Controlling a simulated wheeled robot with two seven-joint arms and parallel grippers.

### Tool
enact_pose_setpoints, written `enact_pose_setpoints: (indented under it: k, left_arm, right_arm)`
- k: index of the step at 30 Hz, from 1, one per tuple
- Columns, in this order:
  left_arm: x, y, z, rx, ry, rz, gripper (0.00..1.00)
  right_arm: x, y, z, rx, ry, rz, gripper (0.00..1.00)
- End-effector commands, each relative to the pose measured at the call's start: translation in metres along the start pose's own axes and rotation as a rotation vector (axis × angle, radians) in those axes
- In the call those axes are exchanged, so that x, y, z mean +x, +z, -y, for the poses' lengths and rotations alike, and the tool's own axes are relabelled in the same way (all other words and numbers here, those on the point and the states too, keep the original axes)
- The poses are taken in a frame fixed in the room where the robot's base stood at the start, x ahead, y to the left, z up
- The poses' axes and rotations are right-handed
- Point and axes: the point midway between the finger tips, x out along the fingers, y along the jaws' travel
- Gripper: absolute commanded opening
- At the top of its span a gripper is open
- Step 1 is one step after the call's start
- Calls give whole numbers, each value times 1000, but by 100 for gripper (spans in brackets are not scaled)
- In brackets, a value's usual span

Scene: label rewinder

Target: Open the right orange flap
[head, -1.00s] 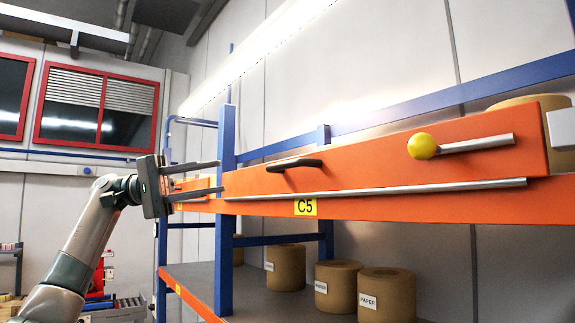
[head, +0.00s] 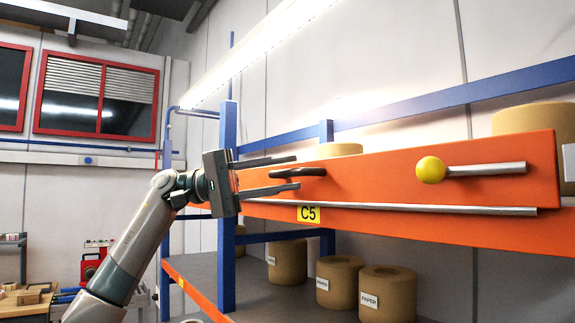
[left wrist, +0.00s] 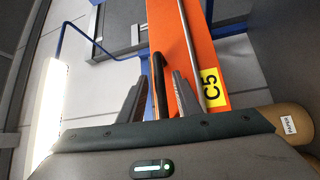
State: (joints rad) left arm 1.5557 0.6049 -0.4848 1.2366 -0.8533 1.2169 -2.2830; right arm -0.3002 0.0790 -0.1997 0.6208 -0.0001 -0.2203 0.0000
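The orange flap (head: 390,172) is a long panel on the front of the blue rack, and it stands upright. Its black handle (head: 299,171) is near its left end; a silver rod with a yellow knob (head: 431,170) is near its right end. My left gripper (head: 298,173) is open at the black handle, one finger above and one below it. In the left wrist view the handle (left wrist: 158,85) shows between the two open fingers (left wrist: 158,95), with no clear grip on it. My right gripper is not in view.
Paper rolls (head: 386,294) stand on the lower grey shelf, and others sit behind the flap. A blue post (head: 228,235) rises beside my left arm. A silver rail (head: 400,208) and a yellow C5 label (head: 308,214) are below the flap.

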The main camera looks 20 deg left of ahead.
Motion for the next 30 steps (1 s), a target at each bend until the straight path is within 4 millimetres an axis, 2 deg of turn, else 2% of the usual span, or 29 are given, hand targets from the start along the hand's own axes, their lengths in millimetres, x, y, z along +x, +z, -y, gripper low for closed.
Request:
enact_pose_setpoints:
  k: [4, 14, 15, 18, 19, 30]
  left_arm:
    - [10, 0, -1, 1, 0, 1, 31]
    - [13, 0, 0, 1, 0, 0, 31]
    - [13, 0, 0, 1, 0, 0, 29]
    - [13, 0, 0, 1, 0, 0, 5]
    - [13, 0, 0, 1, 0, 0, 0]
    - [13, 3, 3, 7, 5, 2, 0]
  right_arm:
    - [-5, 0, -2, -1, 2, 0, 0]
    - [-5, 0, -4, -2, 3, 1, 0]
    - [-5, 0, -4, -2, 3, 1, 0]
    - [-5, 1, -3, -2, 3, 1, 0]
    - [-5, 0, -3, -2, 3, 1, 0]
    - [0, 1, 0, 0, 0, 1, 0]
